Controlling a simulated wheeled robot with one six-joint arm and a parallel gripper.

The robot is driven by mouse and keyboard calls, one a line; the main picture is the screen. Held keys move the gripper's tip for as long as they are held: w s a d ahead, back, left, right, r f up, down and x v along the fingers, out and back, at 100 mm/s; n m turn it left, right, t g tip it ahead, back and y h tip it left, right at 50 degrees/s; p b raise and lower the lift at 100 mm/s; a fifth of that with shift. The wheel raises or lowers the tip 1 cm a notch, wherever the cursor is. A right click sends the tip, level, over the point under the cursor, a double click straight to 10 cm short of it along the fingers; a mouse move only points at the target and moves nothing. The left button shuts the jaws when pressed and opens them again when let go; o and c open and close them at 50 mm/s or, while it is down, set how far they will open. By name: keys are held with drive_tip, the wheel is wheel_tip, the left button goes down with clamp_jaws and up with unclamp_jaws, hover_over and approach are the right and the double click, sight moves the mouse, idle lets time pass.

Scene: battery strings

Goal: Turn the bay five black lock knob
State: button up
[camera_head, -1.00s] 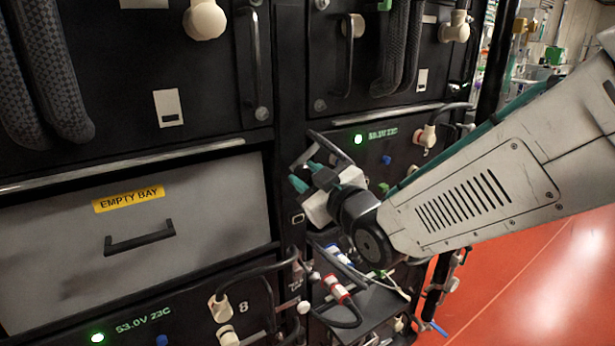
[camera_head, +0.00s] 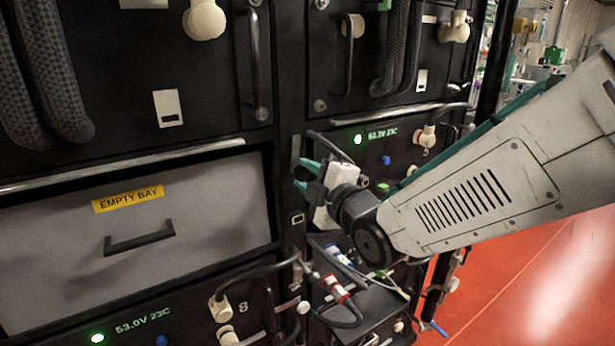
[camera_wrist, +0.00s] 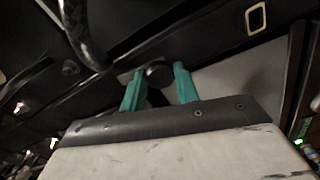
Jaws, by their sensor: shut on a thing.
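The black lock knob (camera_wrist: 158,74) shows in the wrist view as a small dark round piece between the teal fingertips of my gripper (camera_wrist: 157,85). The fingers stand on both sides of it and are shut on it. In the head view my gripper (camera_head: 306,175) is at the dark rack post, just right of the empty bay. The knob itself cannot be made out there. A short grey upright bar (camera_head: 295,154) shows at the post beside the upper finger. The bay's number cannot be read near the gripper.
The grey drawer front labelled EMPTY BAY (camera_head: 188,212) is at the left. A lit module reading 53.0V 23C (camera_head: 145,325) is below it. Cables with red and white connectors (camera_head: 336,289) hang below my gripper, close to the arm. Open red floor (camera_head: 510,285) lies at the right.

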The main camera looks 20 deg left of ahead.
drive_tip(key=shift+n, duration=0.6)
drive_tip(key=o, duration=1)
drive_tip(key=shift+c, duration=0.2)
drive_tip(key=v, duration=0.8)
